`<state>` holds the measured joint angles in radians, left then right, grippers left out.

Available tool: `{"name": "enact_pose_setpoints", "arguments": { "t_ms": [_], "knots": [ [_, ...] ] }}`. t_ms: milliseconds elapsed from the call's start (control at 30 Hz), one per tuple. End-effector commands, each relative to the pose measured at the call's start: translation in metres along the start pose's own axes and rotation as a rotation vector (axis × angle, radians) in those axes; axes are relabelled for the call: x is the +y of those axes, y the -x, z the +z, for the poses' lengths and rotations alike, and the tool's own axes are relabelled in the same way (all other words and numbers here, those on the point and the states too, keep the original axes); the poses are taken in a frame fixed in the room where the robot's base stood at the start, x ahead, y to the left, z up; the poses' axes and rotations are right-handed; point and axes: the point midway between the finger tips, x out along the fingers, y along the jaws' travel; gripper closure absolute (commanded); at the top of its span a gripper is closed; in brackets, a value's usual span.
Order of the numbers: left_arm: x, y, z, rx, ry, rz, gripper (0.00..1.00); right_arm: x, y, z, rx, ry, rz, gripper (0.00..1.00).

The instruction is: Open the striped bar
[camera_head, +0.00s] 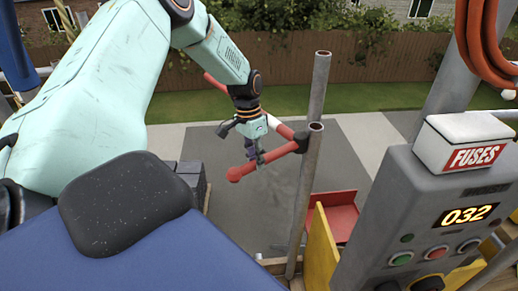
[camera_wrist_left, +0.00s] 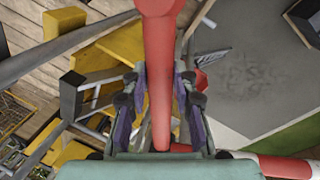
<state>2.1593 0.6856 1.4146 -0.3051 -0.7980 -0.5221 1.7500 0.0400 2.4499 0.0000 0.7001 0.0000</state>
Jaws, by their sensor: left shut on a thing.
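The striped bar, red and white (camera_head: 284,130), runs from behind my left wrist to a black joint on a grey metal pole. A red arm with a round end (camera_head: 235,174) also runs out from that joint. My left gripper (camera_head: 257,158) points down and is shut on this red arm, between its round end and the joint. In the left wrist view the red arm (camera_wrist_left: 159,60) passes between the two fingers of the gripper (camera_wrist_left: 160,85), and a red and white length (camera_wrist_left: 285,167) shows at lower right. My right gripper is not in view.
The upright pole (camera_head: 310,185) stands right of my gripper. A grey control box (camera_head: 415,215) with buttons, a display reading 032 and a FUSES box (camera_head: 470,145) fills the right. A red tray (camera_head: 342,218) and yellow panel (camera_head: 322,250) lie below. Paving is open beyond.

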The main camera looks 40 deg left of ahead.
Motion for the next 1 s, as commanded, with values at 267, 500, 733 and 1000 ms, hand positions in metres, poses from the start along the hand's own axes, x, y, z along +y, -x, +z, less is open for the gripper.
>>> {"name": "enact_pose_setpoints", "arguments": {
  "t_ms": [267,500,733,1000],
  "knots": [
    [-0.0014,0.0022,-0.0018,0.004,-0.004,-0.002,1.0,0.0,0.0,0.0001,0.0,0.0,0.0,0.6],
    [-0.0013,0.0021,-0.0018,0.004,-0.003,-0.001,0.65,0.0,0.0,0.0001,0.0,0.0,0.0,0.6],
    [-0.001,0.0011,-0.0009,0.001,-0.004,-0.001,0.5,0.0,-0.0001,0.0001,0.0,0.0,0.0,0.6],
    [0.0001,0.0006,-0.0004,0.001,0.0,0.0,0.5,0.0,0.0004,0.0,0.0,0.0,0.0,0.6]
  ]
}}
